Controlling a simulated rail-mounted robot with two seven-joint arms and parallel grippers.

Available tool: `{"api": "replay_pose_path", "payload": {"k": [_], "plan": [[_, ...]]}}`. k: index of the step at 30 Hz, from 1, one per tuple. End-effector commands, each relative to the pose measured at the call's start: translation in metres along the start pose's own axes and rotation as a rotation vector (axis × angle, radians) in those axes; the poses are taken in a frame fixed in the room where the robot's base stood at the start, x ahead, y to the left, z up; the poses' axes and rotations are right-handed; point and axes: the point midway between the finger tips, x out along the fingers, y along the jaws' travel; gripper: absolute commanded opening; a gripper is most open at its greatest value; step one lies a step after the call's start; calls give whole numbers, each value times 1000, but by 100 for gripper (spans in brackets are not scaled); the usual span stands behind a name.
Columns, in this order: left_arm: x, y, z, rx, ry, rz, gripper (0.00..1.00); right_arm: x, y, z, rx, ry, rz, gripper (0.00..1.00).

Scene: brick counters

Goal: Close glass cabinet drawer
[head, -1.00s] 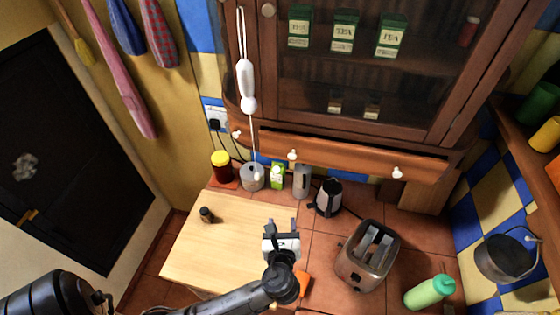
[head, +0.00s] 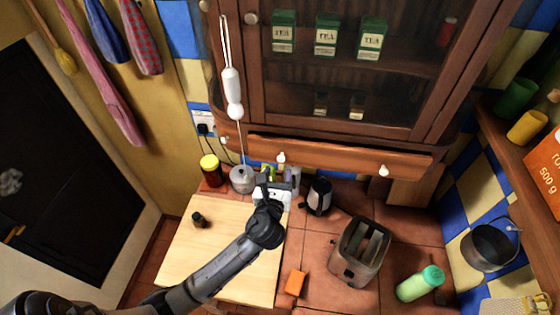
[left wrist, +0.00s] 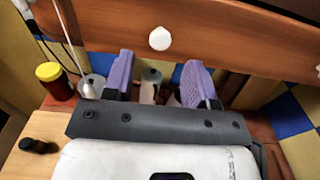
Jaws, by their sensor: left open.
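The glass cabinet (head: 345,70) hangs on the wall at the top of the head view. Below its glass, the wooden drawer (head: 335,157) sticks out, with a dark gap above its front and two white knobs, the left knob (head: 281,157) and the right knob (head: 384,170). My left gripper (head: 273,175) is open and empty, just below the left knob in the head view. In the left wrist view the purple fingers (left wrist: 160,78) are spread below the drawer front (left wrist: 225,42) and a white knob (left wrist: 160,38). I cannot tell whether they touch the drawer. My right gripper is out of view.
Below the drawer are a yellow-lidded jar (head: 210,170), a grey pot (head: 242,179) and a kettle (head: 319,196). A cutting board (head: 205,245) holds a small dark bottle (head: 198,219).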

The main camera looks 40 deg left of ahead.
Motion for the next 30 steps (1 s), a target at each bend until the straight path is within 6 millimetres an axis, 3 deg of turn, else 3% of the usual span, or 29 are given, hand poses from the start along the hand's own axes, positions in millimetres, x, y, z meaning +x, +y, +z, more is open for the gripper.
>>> {"api": "replay_pose_path", "payload": {"k": [3, 9, 23, 30], "plan": [[18, 0, 2, 1, -1, 1, 52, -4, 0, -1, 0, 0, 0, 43], [37, 0, 0, 1, 0, 1, 52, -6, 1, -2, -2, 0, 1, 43], [45, 0, 0, 0, 1, 0, 52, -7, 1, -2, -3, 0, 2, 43], [44, 0, 0, 0, 1, 0, 31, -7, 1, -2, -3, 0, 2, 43]]}}
